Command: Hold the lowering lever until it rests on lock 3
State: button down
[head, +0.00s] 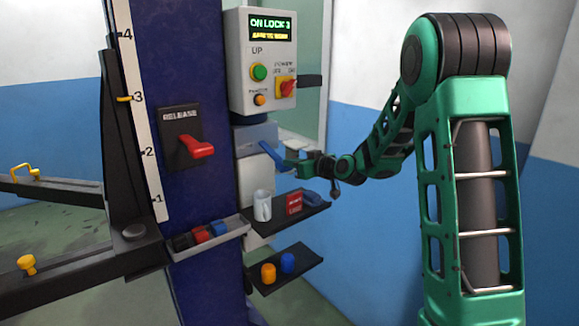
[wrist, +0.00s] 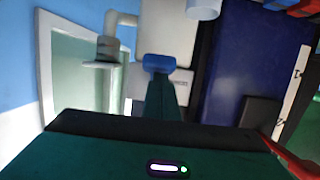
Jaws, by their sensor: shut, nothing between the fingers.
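The blue lowering lever (head: 271,156) slants down beside the blue column. My gripper (head: 290,165) is shut and empty, with its tip at the lever's lower end. In the wrist view, the blue lever end (wrist: 158,63) lies right at the tip of my gripper (wrist: 161,80); I cannot tell whether they touch. The control box display (head: 271,27) reads "ON LOCK 3", with a smaller yellow line below. A yellow marker (head: 124,99) sits by the 3 on the white scale (head: 141,120).
A red release handle (head: 197,147) is on the column. A grey tray (head: 208,239) and dark shelves carry a cup (head: 262,206), a red box (head: 294,203) and coloured pieces near my gripper. Black lift arms (head: 80,270) reach left. The blue-and-white wall stands behind my arm.

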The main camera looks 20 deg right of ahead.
jog(key=v, duration=1.1)
jog(key=shift+s, duration=0.2)
dwell(0.4)
jog(key=s+d+f+m+g+h, duration=0.2)
jog(key=s+f+g, duration=0.2)
jog(key=s, duration=0.6)
jog(key=s+d+f+m+g+h, duration=0.15)
jog(key=s+f+g, duration=0.25)
jog(key=s, duration=0.6)
jog(key=s+d+m+g, duration=0.1)
jog(key=s+m+g, duration=0.2)
jog(key=s, duration=0.8)
jog(key=s+d+f+m+g+h, duration=0.1)
jog(key=s+d+m+g, duration=0.1)
jog(key=s, duration=0.9)
jog(key=shift+s+d+f+m+g, duration=0.25)
jog(key=shift+s+m+g, duration=0.15)
jog(key=shift+m+g, duration=0.45)
